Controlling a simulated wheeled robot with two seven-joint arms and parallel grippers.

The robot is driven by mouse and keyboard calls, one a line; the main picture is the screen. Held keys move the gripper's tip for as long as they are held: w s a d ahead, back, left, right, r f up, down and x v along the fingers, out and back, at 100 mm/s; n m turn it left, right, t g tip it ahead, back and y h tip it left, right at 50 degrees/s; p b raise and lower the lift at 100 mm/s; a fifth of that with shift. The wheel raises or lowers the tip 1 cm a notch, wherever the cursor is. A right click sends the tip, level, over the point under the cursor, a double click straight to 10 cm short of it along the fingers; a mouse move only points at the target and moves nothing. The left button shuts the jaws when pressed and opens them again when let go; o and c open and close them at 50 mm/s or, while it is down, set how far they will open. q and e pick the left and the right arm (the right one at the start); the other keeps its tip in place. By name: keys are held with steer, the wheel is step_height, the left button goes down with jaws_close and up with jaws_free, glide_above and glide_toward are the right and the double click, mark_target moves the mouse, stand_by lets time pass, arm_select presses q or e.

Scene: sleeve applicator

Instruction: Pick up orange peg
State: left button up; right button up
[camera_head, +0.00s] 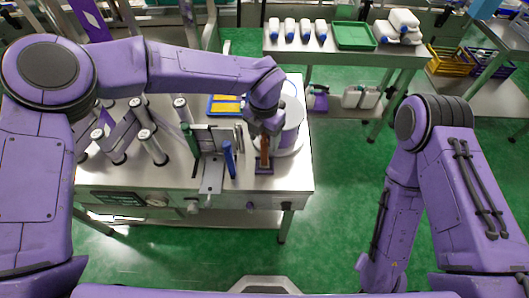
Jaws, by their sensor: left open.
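The orange-brown peg (264,152) stands upright at the right front part of the metal table, on a small purple base (264,171). My left gripper (266,133) reaches down from above at the peg's upper end, with its jaws open. The fingertips are small and partly hidden, so I cannot tell whether they touch the peg. My right arm hangs at the right side, and its gripper is out of view.
A blue peg (229,160) and a green peg (190,140) stand left of the orange peg by a metal fixture (211,175). A white-grey cylinder (291,125) is just behind the gripper. A blue-yellow tray (226,105) lies farther back.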

arm_select(q)
steer(key=shift+f, duration=0.5)
jaws_close()
steer(key=shift+r, duration=0.15)
